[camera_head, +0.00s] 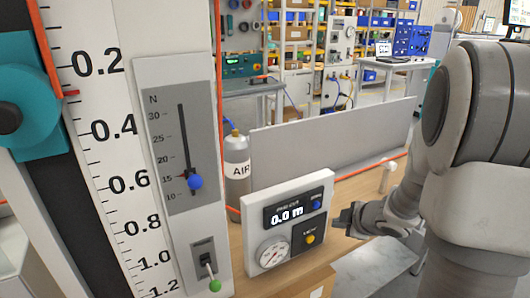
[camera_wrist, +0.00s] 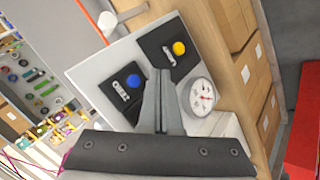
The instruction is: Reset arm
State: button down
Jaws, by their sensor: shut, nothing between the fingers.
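My gripper (camera_head: 347,218) is in the head view at the end of my arm, just right of a white control box. It is shut and empty. In the wrist view my gripper's fingers (camera_wrist: 158,78) are together and show in front of the same box. The control box (camera_head: 287,223) has a display reading 0.0 m, a blue button (camera_head: 317,204), a yellow button (camera_head: 310,239) and a round dial gauge (camera_head: 273,253). In the wrist view the yellow button (camera_wrist: 179,48), blue button (camera_wrist: 133,81) and gauge (camera_wrist: 202,97) all show. I cannot tell whether the fingers touch the box.
A tall scale panel (camera_head: 97,130) and a grey slider panel (camera_head: 180,130) with a blue knob and a green-tipped lever stand at left. A grey AIR bottle (camera_head: 237,170) and a low grey partition (camera_head: 335,138) are behind the box. Cardboard boxes (camera_wrist: 243,70) line the wrist view.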

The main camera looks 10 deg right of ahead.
jog(key=s+r+m+h, duration=0.5)
jog(key=r+m, duration=0.3)
jog(key=r, duration=0.5)
jog(key=s+a+r+m+g+y, duration=0.1)
jog(key=s+a+m+g+y, duration=0.2)
jog(key=s+a, duration=1.1)
jog(key=s+m, duration=0.2)
jog(key=s, duration=0.2)
jog(key=shift+a+r+m+y, duration=0.3)
jog(key=shift+a+m+y, duration=0.05)
jog(key=shift+m+y, duration=0.05)
jog(key=shift+a, duration=0.1)
